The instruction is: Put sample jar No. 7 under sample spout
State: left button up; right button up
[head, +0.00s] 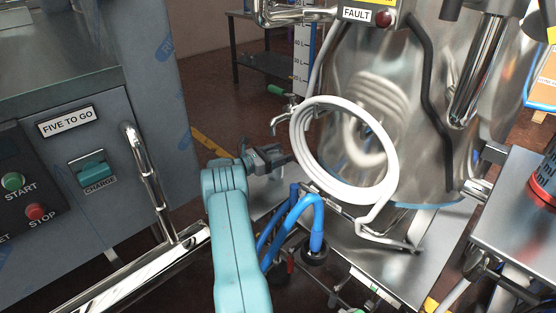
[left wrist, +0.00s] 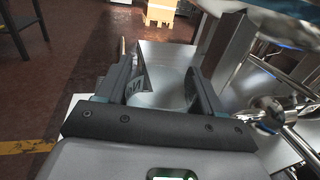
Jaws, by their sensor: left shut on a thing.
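My left gripper (head: 284,159) reaches in on its teal arm, beside the steel tank and below a small steel tap (head: 281,121), which looks like the sample spout. The number cannot be read. In the head view I cannot make out the jar behind the fingers. Whether it is directly beneath the tap outlet is not clear. My right gripper is not in view.
A coiled white hose (head: 345,195) hangs on the tank (head: 395,100) just right of my left gripper. Blue hoses (head: 300,215) loop up below it. A grey control cabinet (head: 85,180) with a chrome handle stands at left. Open floor lies behind.

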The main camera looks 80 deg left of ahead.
pick_arm(q)
jog(key=shift+s+f, duration=0.15)
jog(key=shift+f, duration=0.6)
jog(key=shift+r, duration=0.15)
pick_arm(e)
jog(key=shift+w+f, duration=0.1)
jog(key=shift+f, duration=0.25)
pick_arm(q)
jog(key=o, duration=1.1)
jog(key=shift+s, duration=0.15)
jog(key=p+v, duration=0.2)
jog(key=v, duration=0.9)
jog(key=shift+p, duration=0.3)
jog(key=shift+s+d, duration=0.2)
jog(key=shift+s, duration=0.15)
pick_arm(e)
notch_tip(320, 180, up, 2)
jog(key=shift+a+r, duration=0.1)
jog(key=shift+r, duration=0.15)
